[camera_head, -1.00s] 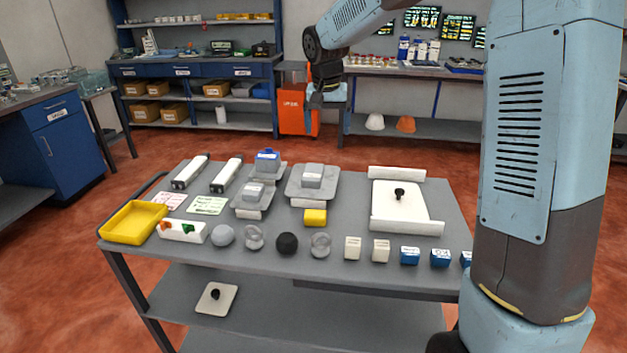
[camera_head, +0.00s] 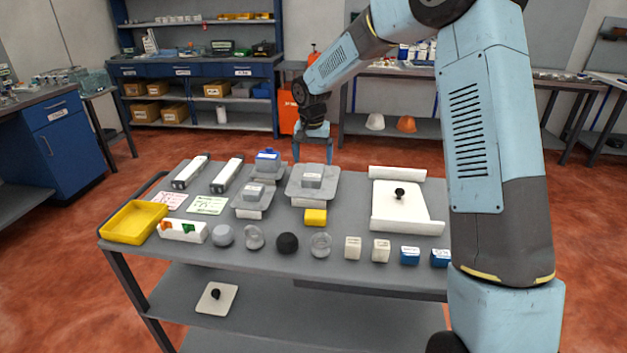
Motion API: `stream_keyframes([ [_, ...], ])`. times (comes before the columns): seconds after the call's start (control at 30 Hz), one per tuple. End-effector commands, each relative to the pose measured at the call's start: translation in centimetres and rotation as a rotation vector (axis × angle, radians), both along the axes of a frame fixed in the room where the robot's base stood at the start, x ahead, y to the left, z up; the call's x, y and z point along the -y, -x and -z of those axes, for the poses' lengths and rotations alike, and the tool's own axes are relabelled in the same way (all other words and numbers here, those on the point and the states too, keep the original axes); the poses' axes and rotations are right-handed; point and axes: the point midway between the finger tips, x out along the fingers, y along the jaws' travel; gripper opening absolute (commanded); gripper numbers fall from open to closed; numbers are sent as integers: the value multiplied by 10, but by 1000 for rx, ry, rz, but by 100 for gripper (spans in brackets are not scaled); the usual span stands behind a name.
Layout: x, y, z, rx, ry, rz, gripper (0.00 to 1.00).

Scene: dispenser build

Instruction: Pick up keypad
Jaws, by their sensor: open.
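I cannot tell for sure which thing is the keypad; no keys show at this size. Small labelled blocks stand along the cart's front edge: a white block (camera_head: 353,247), another white block (camera_head: 381,250), a blue block (camera_head: 410,256) and a second blue block (camera_head: 440,258). A yellow block (camera_head: 315,217) lies near the middle. A grey block (camera_head: 312,177) sits on a larger grey plate (camera_head: 298,192). My gripper (camera_head: 313,158) is open and empty, fingers pointing down, over the cart's back edge behind that plate. It appears apart from everything.
The grey cart (camera_head: 345,210) also bears a yellow tray (camera_head: 135,222), two long white units (camera_head: 227,175), several round pieces (camera_head: 287,243) and a white panel with a black knob (camera_head: 400,215). A white plate (camera_head: 216,298) lies on the lower shelf. Room is free right of the yellow block.

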Motion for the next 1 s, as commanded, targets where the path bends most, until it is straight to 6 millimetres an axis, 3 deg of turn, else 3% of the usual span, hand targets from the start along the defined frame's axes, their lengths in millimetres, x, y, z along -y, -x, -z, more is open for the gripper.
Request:
stream_keyframes([
  [0.33,1,-3,20,-1,0,-1,94],
  [0.7,2,-11,62,-1,0,-1,94],
  [1.0,2,-11,63,0,0,-1,94],
])
